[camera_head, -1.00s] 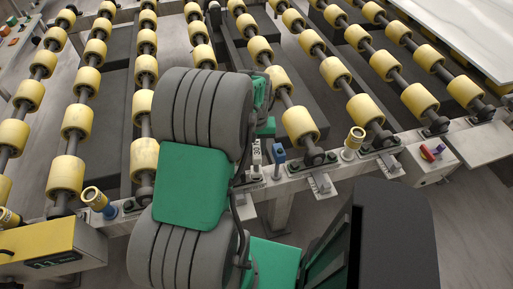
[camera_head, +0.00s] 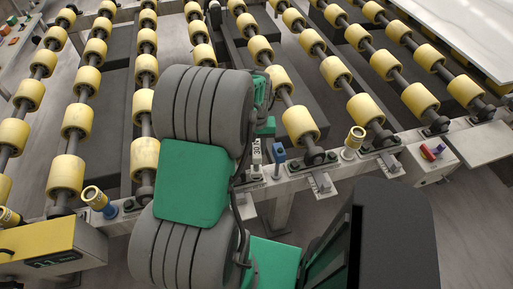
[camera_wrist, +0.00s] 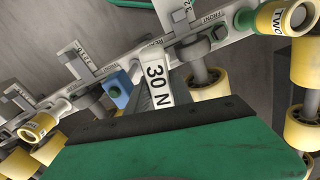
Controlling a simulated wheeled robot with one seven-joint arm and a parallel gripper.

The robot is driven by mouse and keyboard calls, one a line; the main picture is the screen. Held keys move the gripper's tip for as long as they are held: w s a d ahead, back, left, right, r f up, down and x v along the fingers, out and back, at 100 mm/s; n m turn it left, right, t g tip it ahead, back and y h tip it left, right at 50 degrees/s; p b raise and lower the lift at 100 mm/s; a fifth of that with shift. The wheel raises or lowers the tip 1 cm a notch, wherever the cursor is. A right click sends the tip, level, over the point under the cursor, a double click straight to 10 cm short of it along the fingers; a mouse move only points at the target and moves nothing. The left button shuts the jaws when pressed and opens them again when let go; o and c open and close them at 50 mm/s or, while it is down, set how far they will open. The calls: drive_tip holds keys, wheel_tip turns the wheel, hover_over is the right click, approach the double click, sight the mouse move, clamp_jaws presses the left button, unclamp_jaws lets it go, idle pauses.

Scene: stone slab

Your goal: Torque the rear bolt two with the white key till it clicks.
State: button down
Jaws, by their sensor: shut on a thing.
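The white key (camera_wrist: 157,80), marked 30 N, stands at the steel rail in the wrist view. It also shows in the head view (camera_head: 257,152), just right of my arm. My gripper (camera_wrist: 150,108) is shut on the key; its fingertips are largely hidden behind the green and black wrist part. The far end of the key is at the rail beside a REAR label; whether it sits on a bolt head is hidden. A yellow collar marked TWO (camera_wrist: 271,20) is at the upper right of the wrist view.
A blue block (camera_wrist: 118,88) stands close beside the key, also in the head view (camera_head: 279,154). Another yellow collar (camera_head: 354,139) is farther right. Yellow rollers (camera_head: 300,123) fill the bed behind the rail (camera_head: 330,172). A white slab (camera_head: 470,35) lies at the upper right.

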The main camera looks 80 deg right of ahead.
drive_tip(key=shift+f+b, duration=0.4)
drive_tip(key=shift+f, duration=0.3)
drive_tip(key=m, duration=0.3)
drive_tip(key=shift+w, duration=0.15)
drive_tip(key=m, duration=0.4)
drive_tip(key=shift+w, duration=0.2)
drive_tip(key=m, duration=0.4)
drive_tip(key=shift+w+d, duration=0.15)
drive_tip(key=m, duration=0.3)
drive_tip(key=shift+w+d+m, duration=0.15)
drive_tip(key=shift+m, duration=0.25)
drive_tip(key=shift+r+p, duration=1.45)
drive_tip(key=shift+r, duration=0.35)
